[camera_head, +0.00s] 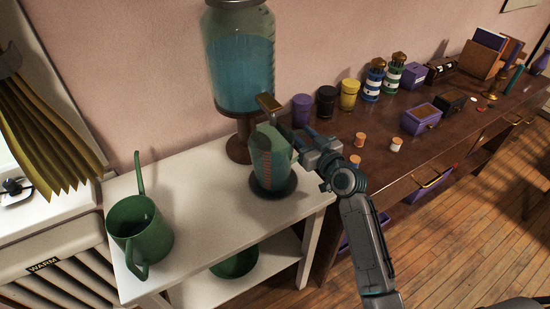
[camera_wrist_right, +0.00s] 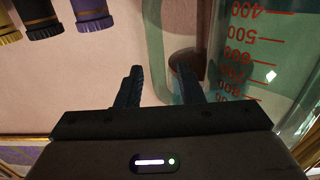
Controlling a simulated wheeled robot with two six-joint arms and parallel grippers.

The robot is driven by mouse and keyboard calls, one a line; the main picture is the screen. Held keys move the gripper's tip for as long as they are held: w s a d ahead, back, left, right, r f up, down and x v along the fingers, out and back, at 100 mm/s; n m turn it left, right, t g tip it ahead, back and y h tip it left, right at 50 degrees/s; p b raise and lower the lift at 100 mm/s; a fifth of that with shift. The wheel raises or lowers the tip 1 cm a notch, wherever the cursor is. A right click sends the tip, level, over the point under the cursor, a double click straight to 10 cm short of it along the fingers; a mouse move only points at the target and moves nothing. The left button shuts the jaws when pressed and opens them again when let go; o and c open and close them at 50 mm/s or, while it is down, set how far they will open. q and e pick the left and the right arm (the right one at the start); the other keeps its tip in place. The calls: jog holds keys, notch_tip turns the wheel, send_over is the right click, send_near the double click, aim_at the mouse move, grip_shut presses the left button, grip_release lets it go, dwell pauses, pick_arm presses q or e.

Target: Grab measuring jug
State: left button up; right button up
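The measuring jug (camera_head: 270,160) is clear green with red markings. It stands upright on a dark round base (camera_head: 273,188) on the white shelf unit, below the tap (camera_head: 268,102) of a dispenser. My right gripper (camera_head: 306,141) is at the jug's right side, near its upper part. In the right wrist view, the gripper (camera_wrist_right: 159,85) has its fingers apart. The jug wall (camera_wrist_right: 262,60) with its red numbers fills the right of that view, and a faint clear edge lies by the fingers. I cannot tell whether the fingers touch it. My left gripper is out of view.
The dispenser (camera_head: 240,60) holds blue liquid behind the jug. A green watering can (camera_head: 140,238) stands at the shelf's left. Cups (camera_head: 326,101), jars and boxes stand on the brown sideboard (camera_head: 375,185) to the right. The white top (camera_head: 205,220) is clear between can and jug.

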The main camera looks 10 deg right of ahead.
grip_shut()
dwell(1.4)
jog(key=shift+r, duration=0.1)
